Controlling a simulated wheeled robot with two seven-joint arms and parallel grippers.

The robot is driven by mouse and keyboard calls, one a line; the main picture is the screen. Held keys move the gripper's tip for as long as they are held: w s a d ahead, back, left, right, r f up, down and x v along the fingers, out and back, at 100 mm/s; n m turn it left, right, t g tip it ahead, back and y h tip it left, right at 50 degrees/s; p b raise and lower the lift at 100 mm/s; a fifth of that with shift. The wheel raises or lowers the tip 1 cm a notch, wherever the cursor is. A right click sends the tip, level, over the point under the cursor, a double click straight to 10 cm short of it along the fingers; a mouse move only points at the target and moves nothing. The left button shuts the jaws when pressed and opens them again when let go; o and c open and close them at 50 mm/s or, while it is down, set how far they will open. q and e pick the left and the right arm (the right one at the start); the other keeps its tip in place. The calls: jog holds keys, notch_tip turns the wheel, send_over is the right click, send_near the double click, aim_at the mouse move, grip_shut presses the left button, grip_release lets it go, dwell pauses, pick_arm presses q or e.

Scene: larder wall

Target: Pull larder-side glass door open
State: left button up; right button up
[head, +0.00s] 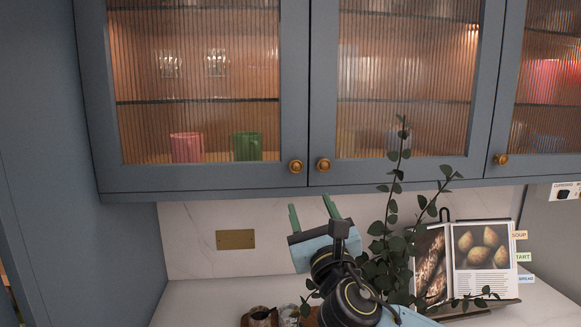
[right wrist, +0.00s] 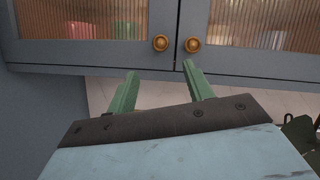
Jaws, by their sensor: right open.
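The leftmost glass door (head: 92,95) of the blue-grey wall cabinet is shut, with ribbed glass and a round brass knob (head: 296,166) at its lower right corner. The middle glass door (head: 324,60) beside it is also shut, its brass knob (head: 323,165) at the lower left. My right gripper (head: 311,206) is open and empty, below the two knobs and apart from them. In the right wrist view its green fingers (right wrist: 160,80) point up toward the left door's knob (right wrist: 161,43) and the middle door's knob (right wrist: 192,45). My left gripper is not in view.
A leafy plant (head: 394,245) stands right of my right gripper, its stems reaching up before the middle door. An open cookbook (head: 482,260) stands on the counter (head: 200,295). A tall blue-grey panel (head: 110,245) closes the left side. Mugs stand behind the glass.

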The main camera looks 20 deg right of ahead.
aim_at(297, 168)
jog(key=p+x, duration=0.2)
jog(key=x, duration=0.9)
jog(key=shift+w+r+p, duration=0.2)
jog(key=shift+r+p, duration=0.1)
jog(key=shift+w, duration=0.3)
jog(key=shift+w+r, duration=0.1)
jog(key=shift+w, duration=0.05)
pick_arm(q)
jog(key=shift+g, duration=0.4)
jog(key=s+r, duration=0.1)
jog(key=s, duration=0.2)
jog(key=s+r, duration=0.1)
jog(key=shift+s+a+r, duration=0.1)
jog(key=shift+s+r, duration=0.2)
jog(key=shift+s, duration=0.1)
pick_arm(e)
grip_shut()
